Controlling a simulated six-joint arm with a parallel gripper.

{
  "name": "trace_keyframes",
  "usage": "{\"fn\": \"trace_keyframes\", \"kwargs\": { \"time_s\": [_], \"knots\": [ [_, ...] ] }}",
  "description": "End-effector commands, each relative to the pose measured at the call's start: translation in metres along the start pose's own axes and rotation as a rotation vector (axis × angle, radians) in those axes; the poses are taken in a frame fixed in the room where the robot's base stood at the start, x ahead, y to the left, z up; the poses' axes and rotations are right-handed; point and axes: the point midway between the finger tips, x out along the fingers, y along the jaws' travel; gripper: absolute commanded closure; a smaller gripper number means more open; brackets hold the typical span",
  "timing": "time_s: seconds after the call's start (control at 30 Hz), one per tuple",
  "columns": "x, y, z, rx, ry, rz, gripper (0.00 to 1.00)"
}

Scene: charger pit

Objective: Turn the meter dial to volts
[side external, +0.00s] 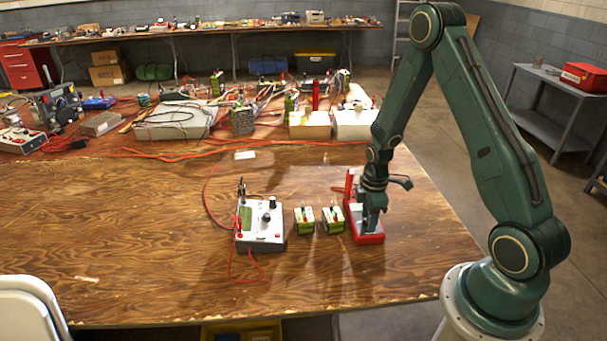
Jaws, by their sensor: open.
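The meter (261,231) looks like a grey-white box with a green panel on its left, standing left of centre on the wooden table. A black knob (272,202), which may be its dial, sits on its top; its setting is too small to read. My gripper (371,222) points down at the red-based device (369,239), to the right of the meter and apart from it. The gripper is open, and it hides part of the device; I cannot tell if it touches.
Two small green blocks (304,221) (333,219) stand between the meter and the red-based device. Red leads (232,262) loop around the meter's left side. Cables and equipment crowd the back of the table (140,270); its front is clear.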

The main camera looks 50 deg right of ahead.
Motion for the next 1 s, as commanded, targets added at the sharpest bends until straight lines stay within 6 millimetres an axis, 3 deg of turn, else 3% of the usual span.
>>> {"fn": "trace_keyframes", "kwargs": {
  "time_s": [0.13, 0.37, 0.4, 0.73, 1.0],
  "knots": [
    [-0.0001, 0.0002, 0.0000, 0.000, 0.000, 0.000, 0.54],
    [-0.0003, 0.0002, 0.0000, 0.000, 0.000, 0.000, 0.98],
    [-0.0003, 0.0002, -0.0001, 0.000, 0.000, 0.000, 0.99],
    [-0.0004, 0.0001, -0.0001, 0.031, 0.000, 0.000, 1.00],
    [-0.0001, 0.0002, -0.0001, 0.155, 0.000, 0.000, 1.00]
  ]
}}
